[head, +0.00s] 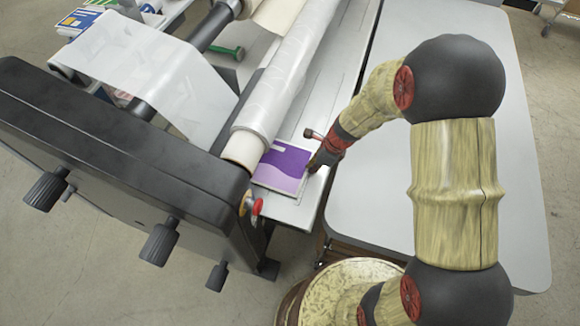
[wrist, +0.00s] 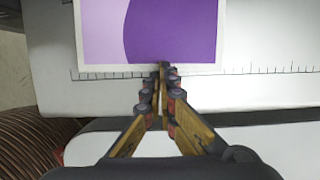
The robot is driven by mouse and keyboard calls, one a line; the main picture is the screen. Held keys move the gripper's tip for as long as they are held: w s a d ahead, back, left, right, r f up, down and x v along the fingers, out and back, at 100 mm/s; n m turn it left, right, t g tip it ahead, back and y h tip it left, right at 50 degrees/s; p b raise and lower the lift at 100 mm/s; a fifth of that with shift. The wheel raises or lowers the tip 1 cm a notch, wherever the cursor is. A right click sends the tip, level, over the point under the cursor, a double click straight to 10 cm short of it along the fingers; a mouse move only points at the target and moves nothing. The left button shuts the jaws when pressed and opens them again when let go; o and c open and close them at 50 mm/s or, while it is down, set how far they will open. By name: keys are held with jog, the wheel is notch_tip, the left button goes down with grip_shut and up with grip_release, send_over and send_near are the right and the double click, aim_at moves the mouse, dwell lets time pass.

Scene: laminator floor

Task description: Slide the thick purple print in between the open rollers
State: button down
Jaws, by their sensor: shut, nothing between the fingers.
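The thick purple print (head: 284,168) lies flat on the laminator's feed table (head: 312,135) at its near end, in front of the rollers. In the wrist view the print (wrist: 150,30) is light and dark purple with a white border. The white film-covered roller (head: 285,80) runs along the print's far-left side, and the print's edge lies close to it; whether it is under the roller is hidden. My gripper (head: 316,163) is at the print's right edge. In the wrist view my gripper's fingertips (wrist: 162,72) are shut together, empty, at the print's near edge; contact is unclear.
The dark laminator end housing (head: 120,150) with black knobs (head: 160,243) stands left. A red knob (head: 257,207) sits close to the print. A grey table (head: 450,120) lies right, mostly clear. A ruler scale (wrist: 270,70) marks the feed table. A green-handled tool (head: 228,52) lies behind the roller.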

jog(key=shift+p+v, duration=2.85)
jog(key=shift+v, duration=0.35)
